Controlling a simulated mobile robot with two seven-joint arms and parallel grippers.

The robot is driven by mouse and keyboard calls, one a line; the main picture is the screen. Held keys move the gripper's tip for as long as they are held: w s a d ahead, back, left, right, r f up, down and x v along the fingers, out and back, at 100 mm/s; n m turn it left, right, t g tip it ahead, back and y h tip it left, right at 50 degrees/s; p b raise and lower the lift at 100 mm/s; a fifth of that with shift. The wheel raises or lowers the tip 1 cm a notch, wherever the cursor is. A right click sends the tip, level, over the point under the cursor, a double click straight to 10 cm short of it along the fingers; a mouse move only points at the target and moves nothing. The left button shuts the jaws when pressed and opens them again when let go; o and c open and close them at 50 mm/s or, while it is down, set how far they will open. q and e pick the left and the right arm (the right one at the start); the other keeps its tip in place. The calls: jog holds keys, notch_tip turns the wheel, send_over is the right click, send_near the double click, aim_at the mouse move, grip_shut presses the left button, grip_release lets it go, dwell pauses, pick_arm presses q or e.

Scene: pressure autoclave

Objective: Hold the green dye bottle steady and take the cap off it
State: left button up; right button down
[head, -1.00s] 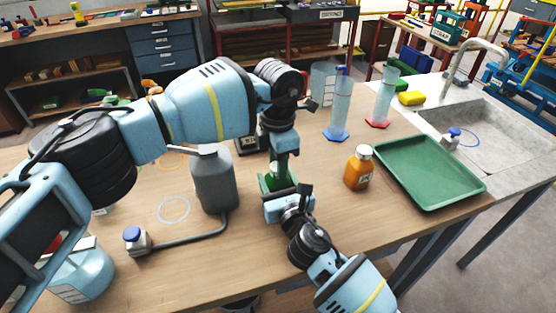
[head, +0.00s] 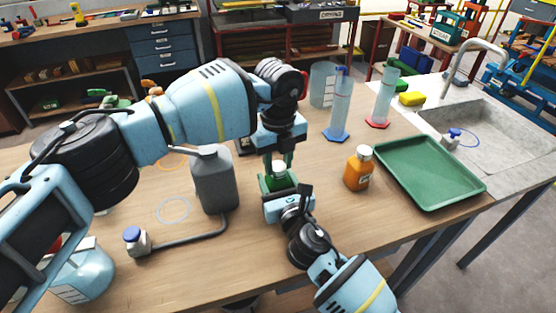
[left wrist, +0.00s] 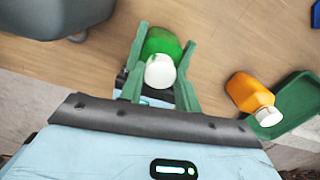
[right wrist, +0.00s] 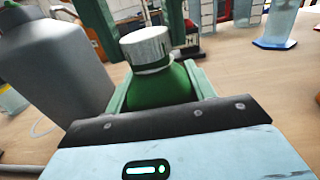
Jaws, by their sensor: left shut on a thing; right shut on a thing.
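The green dye bottle (right wrist: 160,88) stands upright on the wooden table, its white cap (right wrist: 146,47) on its neck; the left wrist view shows the bottle (left wrist: 161,43) and cap (left wrist: 160,72) from above. My right gripper (head: 281,198) is low at the bottle's near side, shut on its body, with a finger on each side in the right wrist view. My left gripper (head: 278,162) comes down from above with its fingers on either side of the cap, shut on it. The fingers and right gripper hide much of the lower bottle in the head view.
A grey jug (head: 213,180) with a long spout stands close on the left. An orange bottle (head: 359,168) and a green tray (head: 430,172) are to the right. Measuring cylinders (head: 340,105) stand behind. The table's front edge is clear at the right.

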aim_at(278, 166)
pick_arm(q)
jog(key=n, duration=0.7)
jog(key=shift+r, duration=0.4)
dwell(0.3)
jog(key=shift+r, duration=0.7)
jog(key=shift+r, duration=2.05)
pick_arm(e)
jog(key=shift+c, duration=2.2)
grip_release()
jog(key=shift+s, duration=0.1)
